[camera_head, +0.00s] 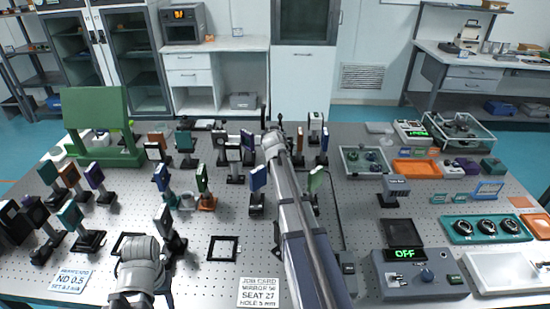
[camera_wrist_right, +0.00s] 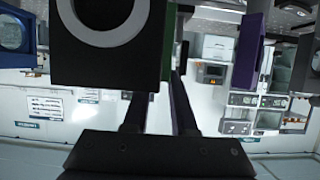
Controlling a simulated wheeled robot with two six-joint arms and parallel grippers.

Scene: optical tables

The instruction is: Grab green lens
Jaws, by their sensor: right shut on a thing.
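In the right wrist view, a black square mount (camera_wrist_right: 112,45) with a grey ring fills the upper middle. A narrow green strip (camera_wrist_right: 168,45) shows along its right side; whether it belongs to the same mount is unclear. My right gripper (camera_wrist_right: 160,100) is shut on this black mount. In the head view my right arm reaches to the back middle of the table, and the arm hides the gripper's hold. A green-faced mount (camera_head: 316,180) stands just right of that arm. A teal mount (camera_head: 184,142) stands further left.
The perforated table (camera_head: 205,275) holds several coloured mounts close around my right arm. A green stand (camera_head: 98,112) is at the back left. A control box (camera_head: 425,280) reading OFF is at the front right. A purple mount (camera_wrist_right: 247,50) shows in the wrist view.

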